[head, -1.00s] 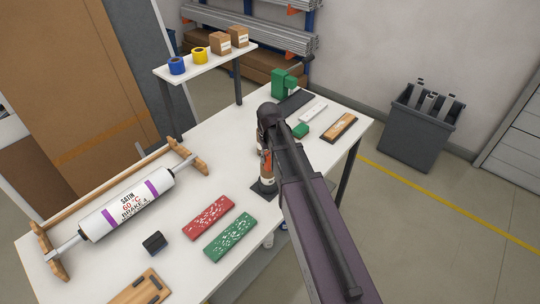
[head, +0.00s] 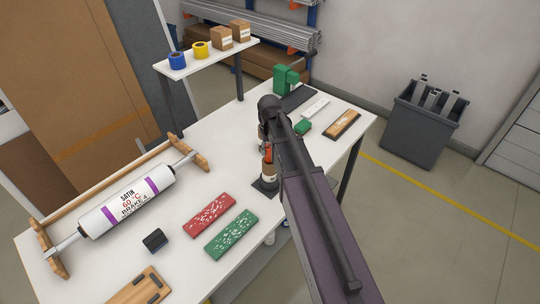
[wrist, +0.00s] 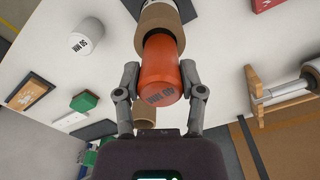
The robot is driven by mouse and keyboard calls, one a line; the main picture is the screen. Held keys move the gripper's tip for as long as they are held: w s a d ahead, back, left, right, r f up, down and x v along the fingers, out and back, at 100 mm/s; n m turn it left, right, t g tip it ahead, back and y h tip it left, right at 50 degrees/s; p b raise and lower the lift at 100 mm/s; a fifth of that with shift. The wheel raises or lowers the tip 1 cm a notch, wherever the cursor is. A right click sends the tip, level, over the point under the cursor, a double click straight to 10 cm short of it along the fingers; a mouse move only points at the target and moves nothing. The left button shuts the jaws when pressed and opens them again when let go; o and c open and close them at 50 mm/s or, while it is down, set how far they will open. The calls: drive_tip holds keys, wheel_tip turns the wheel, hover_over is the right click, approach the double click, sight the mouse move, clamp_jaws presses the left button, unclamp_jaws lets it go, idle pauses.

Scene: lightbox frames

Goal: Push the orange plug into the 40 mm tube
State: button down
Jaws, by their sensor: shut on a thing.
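The orange plug (wrist: 160,72), with a dark "40 MM" mark on its end, is between my gripper's fingers (wrist: 160,82) in the wrist view. My gripper is shut on it. A brown cardboard tube (wrist: 157,16) lies directly beyond the plug, in line with it. The plug's far end overlaps the tube's mouth in this view, and I cannot tell how far it is inside. In the head view the tube (head: 269,171) stands upright on a dark base (head: 265,187), with the orange plug (head: 267,153) above it. My arm hides much of both.
A white "50 MM" plug (wrist: 86,39) and a second cardboard tube (wrist: 144,124) show in the wrist view. Red (head: 211,215) and green (head: 231,235) speckled blocks lie left of the tube. A white roller (head: 128,207) rests in a wooden stand.

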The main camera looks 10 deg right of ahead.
sight(270, 155)
drive_tip(key=shift+s+f, duration=0.2)
drive_tip(key=shift+s, duration=0.1)
drive_tip(key=shift+w+f+b, duration=0.3)
drive_tip(key=shift+f+b, duration=1)
drive_tip(key=shift+b, duration=0.05)
drive_tip(key=shift+c, duration=1)
unclamp_jaws()
drive_tip(key=shift+r, duration=0.2)
wheel_tip(270, 155, up, 12)
drive_tip(key=p, duration=1.2)
drive_tip(key=shift+s+f, duration=0.1)
drive_tip(key=shift+f, duration=0.05)
drive_tip(key=shift+s, duration=0.1)
